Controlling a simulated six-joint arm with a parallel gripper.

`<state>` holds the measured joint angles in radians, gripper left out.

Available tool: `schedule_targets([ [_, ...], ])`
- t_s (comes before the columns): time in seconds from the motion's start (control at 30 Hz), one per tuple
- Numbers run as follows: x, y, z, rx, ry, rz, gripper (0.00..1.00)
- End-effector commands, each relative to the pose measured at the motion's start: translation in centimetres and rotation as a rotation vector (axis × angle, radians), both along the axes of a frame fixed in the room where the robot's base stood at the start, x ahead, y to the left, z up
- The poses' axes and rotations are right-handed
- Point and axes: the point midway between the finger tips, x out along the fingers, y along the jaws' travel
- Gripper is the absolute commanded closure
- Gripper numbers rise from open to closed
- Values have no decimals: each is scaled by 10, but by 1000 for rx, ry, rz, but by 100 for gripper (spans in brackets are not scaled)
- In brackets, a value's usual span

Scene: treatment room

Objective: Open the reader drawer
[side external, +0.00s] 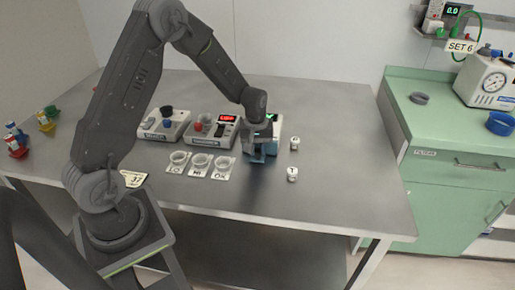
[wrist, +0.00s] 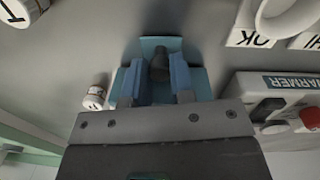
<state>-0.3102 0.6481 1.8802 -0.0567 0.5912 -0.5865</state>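The reader (side external: 276,124) is a white and teal box with a small green display, on the steel table right of the warmer. My gripper (side external: 262,152) is down at its front and hides much of it in the side view. In the wrist view, a teal front piece with a dark knob (wrist: 160,66) shows between the two blue fingers of my gripper (wrist: 157,82). The fingers stand apart on either side of the knob, with gaps visible. How far the drawer (wrist: 160,44) is out cannot be told.
Two small labelled vials (side external: 295,143) (side external: 292,175) stand right of the reader. The table's front right (side external: 340,205) is clear.

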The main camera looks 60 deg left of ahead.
Motion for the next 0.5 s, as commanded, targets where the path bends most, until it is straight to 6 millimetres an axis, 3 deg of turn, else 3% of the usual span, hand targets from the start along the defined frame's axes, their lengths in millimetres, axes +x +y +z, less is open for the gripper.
schedule_targets([
  [0.23,0,0,0,0,0,0,100],
  [0.5,0,-1,0,0,0,0,100],
])
